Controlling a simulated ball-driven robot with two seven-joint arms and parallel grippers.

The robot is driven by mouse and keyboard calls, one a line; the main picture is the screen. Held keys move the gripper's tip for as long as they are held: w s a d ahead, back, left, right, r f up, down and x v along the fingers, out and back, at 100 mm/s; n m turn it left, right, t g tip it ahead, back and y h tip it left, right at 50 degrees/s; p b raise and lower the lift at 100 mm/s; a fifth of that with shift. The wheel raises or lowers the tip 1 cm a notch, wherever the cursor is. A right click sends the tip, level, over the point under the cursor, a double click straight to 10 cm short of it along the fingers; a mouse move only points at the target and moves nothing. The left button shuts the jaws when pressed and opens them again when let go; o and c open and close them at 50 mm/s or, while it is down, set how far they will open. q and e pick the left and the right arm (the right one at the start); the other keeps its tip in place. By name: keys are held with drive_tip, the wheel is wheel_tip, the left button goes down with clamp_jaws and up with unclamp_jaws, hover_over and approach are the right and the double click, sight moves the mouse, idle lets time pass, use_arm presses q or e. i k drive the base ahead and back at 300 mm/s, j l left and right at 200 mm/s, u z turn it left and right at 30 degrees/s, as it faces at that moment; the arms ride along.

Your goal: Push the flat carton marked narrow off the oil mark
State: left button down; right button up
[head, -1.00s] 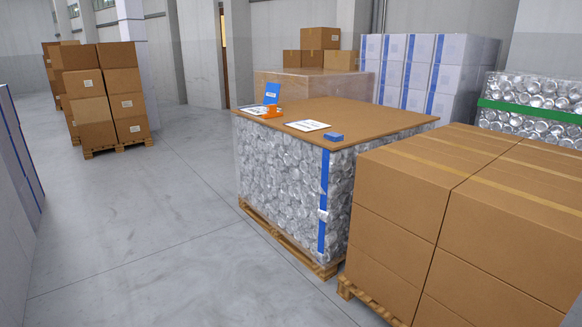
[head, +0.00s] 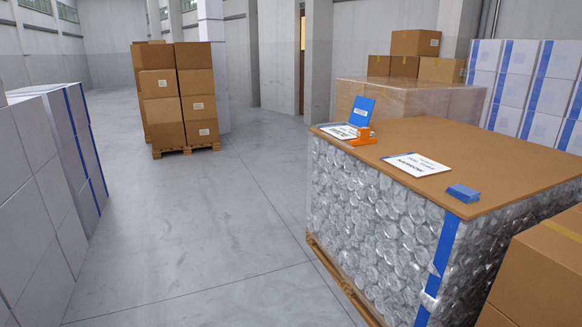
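A flat white card or carton with dark printing (head: 415,165) lies on the brown board (head: 480,150) that tops a wrapped stack of cans. A second flat white printed piece (head: 338,131) lies near the board's far left corner. The print is too small to read surely, so I cannot tell which one is marked narrow. I cannot make out an oil mark. Neither of my grippers is in view.
On the board are an upright blue piece (head: 362,111), an orange object (head: 361,136) and a small blue block (head: 463,193). Carton stacks stand at front right (head: 540,270) and far left (head: 178,95). White cartons (head: 45,190) line the left. The grey floor (head: 215,240) between is clear.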

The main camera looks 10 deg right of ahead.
sight(416, 166)
drive_tip(key=i+z, duration=0.3)
drive_tip(key=i, duration=0.3)
drive_tip(key=i+j+z, duration=0.3)
drive_tip(key=i, duration=0.3)
drive_tip(key=i+l, duration=0.05)
drive_tip(key=l, duration=0.05)
